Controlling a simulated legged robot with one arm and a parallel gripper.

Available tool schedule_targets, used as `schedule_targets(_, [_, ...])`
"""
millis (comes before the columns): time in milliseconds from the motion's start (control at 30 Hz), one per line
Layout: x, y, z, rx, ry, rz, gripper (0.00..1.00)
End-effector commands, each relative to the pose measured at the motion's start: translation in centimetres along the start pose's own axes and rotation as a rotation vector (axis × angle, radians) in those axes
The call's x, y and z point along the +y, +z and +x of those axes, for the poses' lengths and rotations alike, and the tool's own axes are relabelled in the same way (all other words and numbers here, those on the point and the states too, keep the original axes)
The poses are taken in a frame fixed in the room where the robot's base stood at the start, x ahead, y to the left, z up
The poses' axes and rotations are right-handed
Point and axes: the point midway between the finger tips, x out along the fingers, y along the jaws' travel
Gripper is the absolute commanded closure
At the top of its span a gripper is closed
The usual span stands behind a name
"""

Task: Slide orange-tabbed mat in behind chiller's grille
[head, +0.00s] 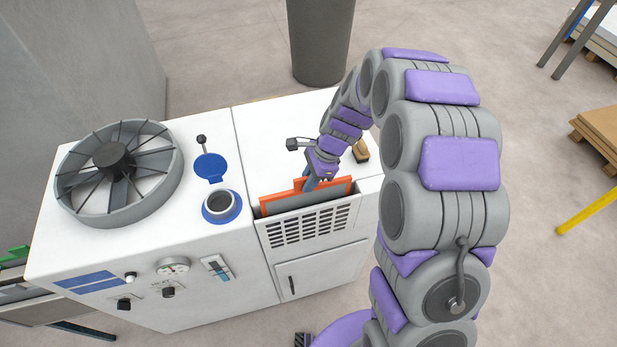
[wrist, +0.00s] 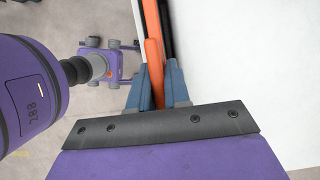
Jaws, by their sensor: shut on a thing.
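The orange-tabbed mat (head: 336,187) is a thin panel with orange edging and a grey face. It stands upright in the open slot behind the grille (head: 310,227) of the white chiller (head: 255,245), its top edge showing above the grille. How deep it sits is hidden. My gripper (head: 311,184) is shut on the mat's orange tab from above. In the wrist view the blue fingers (wrist: 158,88) clasp the orange tab (wrist: 153,55) from both sides, beside a dark gap and the white chiller top (wrist: 235,50).
The chiller top holds a round fan (head: 118,170), a filler neck (head: 221,206) with its blue cap (head: 210,167) open, and a wooden-handled brush (head: 361,152) right of my gripper. A grey bin (head: 319,45) stands behind. Floor at the right is clear near the chiller.

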Motion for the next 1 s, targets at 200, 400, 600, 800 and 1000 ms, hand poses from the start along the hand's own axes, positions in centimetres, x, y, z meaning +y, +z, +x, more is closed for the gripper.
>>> schedule_targets(200, [0.02, -0.25, 0.65, 0.0, 0.0, 0.0, 1.0])
schedule_targets(400, [0.01, -0.35, 0.88, 0.0, 0.0, 0.0, 1.0])
schedule_targets(600, [0.01, -0.36, 0.87, 0.0, 0.0, 0.0, 1.0])
schedule_targets(800, [0.01, -0.36, 0.88, 0.0, 0.0, 0.0, 0.65])
schedule_targets(1000, [0.01, -0.37, 0.88, 0.0, 0.0, 0.0, 0.53])
